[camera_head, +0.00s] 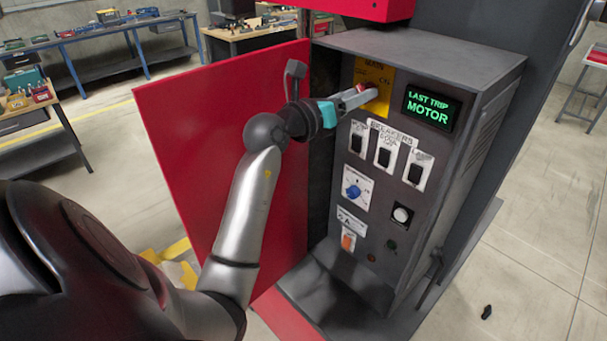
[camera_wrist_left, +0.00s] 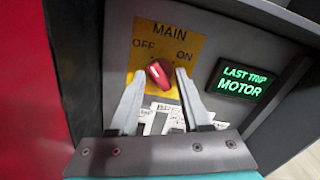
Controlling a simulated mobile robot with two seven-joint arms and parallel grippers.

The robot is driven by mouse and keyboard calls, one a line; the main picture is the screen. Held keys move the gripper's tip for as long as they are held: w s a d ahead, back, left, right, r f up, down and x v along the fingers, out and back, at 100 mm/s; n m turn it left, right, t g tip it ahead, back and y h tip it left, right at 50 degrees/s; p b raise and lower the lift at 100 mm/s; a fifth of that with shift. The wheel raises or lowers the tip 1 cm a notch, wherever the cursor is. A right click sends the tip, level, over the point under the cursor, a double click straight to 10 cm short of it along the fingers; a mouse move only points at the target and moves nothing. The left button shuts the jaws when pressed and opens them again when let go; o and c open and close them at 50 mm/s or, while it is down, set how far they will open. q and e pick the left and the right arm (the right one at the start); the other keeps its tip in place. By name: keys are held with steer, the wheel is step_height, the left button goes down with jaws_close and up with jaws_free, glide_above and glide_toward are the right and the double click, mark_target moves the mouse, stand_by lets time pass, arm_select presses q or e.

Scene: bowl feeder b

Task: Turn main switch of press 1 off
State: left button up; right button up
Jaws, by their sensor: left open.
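The main switch is a red knob (camera_wrist_left: 161,75) on a yellow plate (camera_wrist_left: 171,52) marked MAIN, with OFF at upper left and ON at upper right. The knob looks slanted, its upper end leaning left towards OFF; its exact setting is hard to read. My left gripper (camera_wrist_left: 159,73) is open, with one finger on each side of the knob. Whether the fingers touch it is unclear. In the head view, my left gripper (camera_head: 369,93) reaches the plate (camera_head: 376,75) and mostly hides the knob. My right gripper is not in view.
The red cabinet door (camera_head: 222,150) stands open left of my forearm. On the panel, a lit display (camera_head: 430,108) reads LAST TRIP MOTOR. Below are several breakers (camera_head: 384,157), a blue knob (camera_head: 353,191) and an orange switch (camera_head: 348,242). Workbenches stand behind.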

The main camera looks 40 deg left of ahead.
arm_select(q)
steer(key=s+a+m+b, duration=0.1)
steer(key=s+m+b, duration=0.3)
steer(key=s+m, duration=1)
steer(key=s+d+r+n+t+y, duration=0.1)
steer(key=s+d+r+n+t, duration=0.15)
steer(key=n, duration=0.75)
steer(key=s+d+r+n+t+y, duration=0.1)
steer(key=r+n+t, duration=0.25)
steer(key=n, duration=0.55)
steer(key=a+f+n+g+y, duration=0.3)
steer(key=f+n+g+y, duration=0.15)
steer(key=f+n, duration=0.45)
steer(key=a+f+n+g+y, duration=0.2)
steer(key=f+n+g+y, duration=0.4)
steer(key=n, duration=0.5)
steer(key=s+d+f+n+g+h, duration=0.1)
steer(key=d+f+h, duration=0.1)
steer(key=f, duration=0.5)
steer(key=s+d+f+n+g+h, duration=0.2)
steer(key=d+f, duration=0.2)
steer(key=f, duration=0.3)
steer(key=s+d+f+n+g+h+b, duration=0.1)
steer(key=d+f+n+g+h, duration=0.1)
steer(key=f, duration=0.5)
steer(key=shift+s+d+f+h, duration=0.3)
steer(key=shift+s+d+h, duration=0.05)
steer(key=shift+d+h, duration=0.2)
